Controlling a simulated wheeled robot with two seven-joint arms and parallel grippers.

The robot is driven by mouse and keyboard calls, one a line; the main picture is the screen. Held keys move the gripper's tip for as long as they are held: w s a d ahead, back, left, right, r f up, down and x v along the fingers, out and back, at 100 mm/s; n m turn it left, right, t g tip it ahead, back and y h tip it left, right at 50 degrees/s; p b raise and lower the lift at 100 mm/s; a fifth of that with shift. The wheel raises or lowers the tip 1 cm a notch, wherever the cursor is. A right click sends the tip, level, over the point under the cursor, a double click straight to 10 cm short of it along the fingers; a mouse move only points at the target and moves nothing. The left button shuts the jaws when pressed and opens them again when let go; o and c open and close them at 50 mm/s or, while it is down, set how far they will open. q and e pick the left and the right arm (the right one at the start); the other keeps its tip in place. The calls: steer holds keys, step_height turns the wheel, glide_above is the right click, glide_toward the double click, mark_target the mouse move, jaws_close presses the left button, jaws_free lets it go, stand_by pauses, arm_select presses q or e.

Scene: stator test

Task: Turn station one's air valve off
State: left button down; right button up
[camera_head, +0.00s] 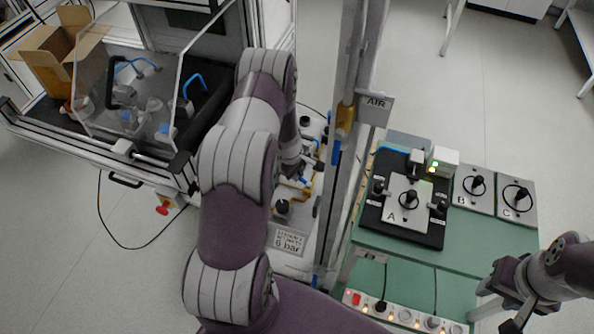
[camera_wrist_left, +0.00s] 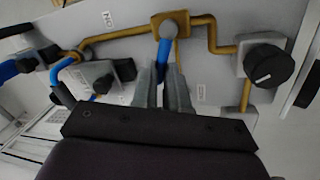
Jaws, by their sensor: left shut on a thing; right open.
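In the left wrist view the air valve's blue lever (camera_wrist_left: 163,52) runs down from a round grey hub (camera_wrist_left: 175,23) on the brass pipe (camera_wrist_left: 125,37). My left gripper (camera_wrist_left: 162,78) is shut on this lever, with a finger on each side. One label (camera_wrist_left: 108,19), inverted in this view, appears to read ON; another (camera_wrist_left: 201,92) is too small to read. In the head view my left arm covers much of the white air panel (camera_head: 290,258), and its gripper (camera_head: 296,168) is partly hidden there. My right gripper (camera_head: 508,303) is open and empty at the lower right.
A black knob (camera_wrist_left: 269,66) sits right of the lever, and blue hose (camera_wrist_left: 62,95) lies to the left. An upright metal post with an AIR sign (camera_head: 375,108) stands beside the panel. The green table (camera_head: 480,240) holds plates A, B and C. A glazed enclosure (camera_head: 120,60) is at left.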

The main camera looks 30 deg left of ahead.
arm_select(q)
steer(key=shift+r, duration=0.15)
steer(key=c, duration=1.4)
jaws_free()
steer(key=shift+o, duration=1.3)
steer(key=shift+r, duration=0.4)
step_height(320, 180, up, 12)
steer(key=s+p, duration=0.2)
steer(key=shift+s+a+f, duration=0.15)
steer(key=shift+s+f, duration=0.05)
steer(key=shift+s, duration=0.1)
